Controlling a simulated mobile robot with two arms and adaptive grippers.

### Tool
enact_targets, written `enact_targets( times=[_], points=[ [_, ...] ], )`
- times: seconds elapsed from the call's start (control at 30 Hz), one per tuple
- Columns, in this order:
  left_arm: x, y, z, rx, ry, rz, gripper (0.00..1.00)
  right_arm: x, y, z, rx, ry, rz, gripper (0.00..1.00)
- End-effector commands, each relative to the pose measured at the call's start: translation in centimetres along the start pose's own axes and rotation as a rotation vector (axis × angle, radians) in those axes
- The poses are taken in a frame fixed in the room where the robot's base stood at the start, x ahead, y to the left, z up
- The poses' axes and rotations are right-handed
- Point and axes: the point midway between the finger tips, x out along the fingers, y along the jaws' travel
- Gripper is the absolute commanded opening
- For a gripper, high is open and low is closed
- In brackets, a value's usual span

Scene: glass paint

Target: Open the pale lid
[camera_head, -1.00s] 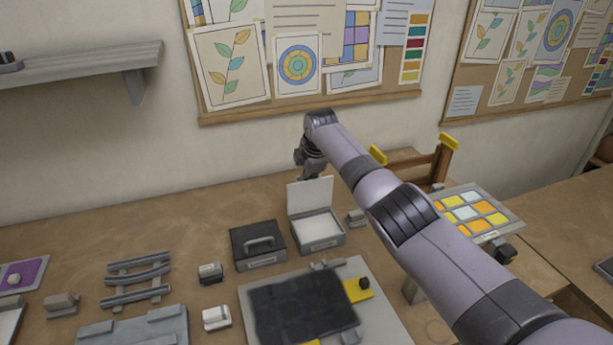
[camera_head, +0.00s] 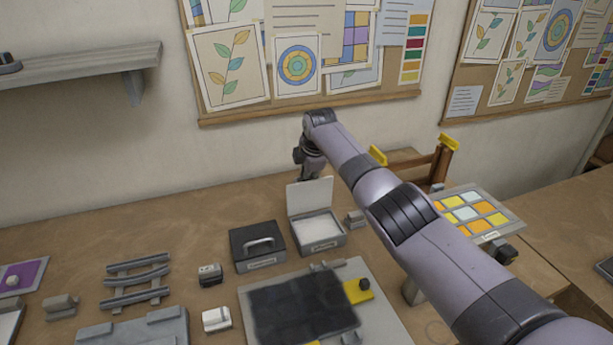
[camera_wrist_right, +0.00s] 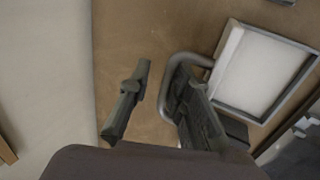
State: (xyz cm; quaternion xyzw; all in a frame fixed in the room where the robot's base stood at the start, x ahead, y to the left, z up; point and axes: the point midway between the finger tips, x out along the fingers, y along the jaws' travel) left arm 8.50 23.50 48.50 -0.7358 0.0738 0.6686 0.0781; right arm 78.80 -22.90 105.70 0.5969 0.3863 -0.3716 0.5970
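The pale lid (camera_head: 310,196) stands upright at the back edge of its pale box (camera_head: 318,242), whose white inside is exposed. In the right wrist view the box's white inside (camera_wrist_right: 262,72) shows from above, with the lid a thin pale strip (camera_wrist_right: 227,58) along its left side. A grey loop handle (camera_wrist_right: 168,82) sticks out from the lid. My right gripper (camera_wrist_right: 158,98) is behind the lid, its fingers apart. One finger overlaps the handle; I cannot tell whether it touches. In the head view the fingertips are hidden behind the lid. My left gripper is out of view.
A dark case (camera_head: 257,246) with a handle stands left of the pale box. A board with a dark panel (camera_head: 303,305) lies in front. A tray of coloured tiles (camera_head: 474,213) is at the right. Bare table (camera_head: 150,225) lies at the back left.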

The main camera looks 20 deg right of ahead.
Motion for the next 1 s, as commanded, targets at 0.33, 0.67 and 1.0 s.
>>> enact_targets(
  times=[0.33,0.67,1.0],
  points=[
    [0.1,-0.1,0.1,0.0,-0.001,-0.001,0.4,-0.5,-0.2,0.0,0.003,0.002,0.0,0.16],
    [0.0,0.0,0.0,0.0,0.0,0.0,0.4,-5.5,0.0,0.0,0.0,0.001,0.01,0.16],
    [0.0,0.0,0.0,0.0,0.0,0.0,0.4,-11.3,-0.2,0.0,0.001,-0.001,0.007,0.16]
  ],
)
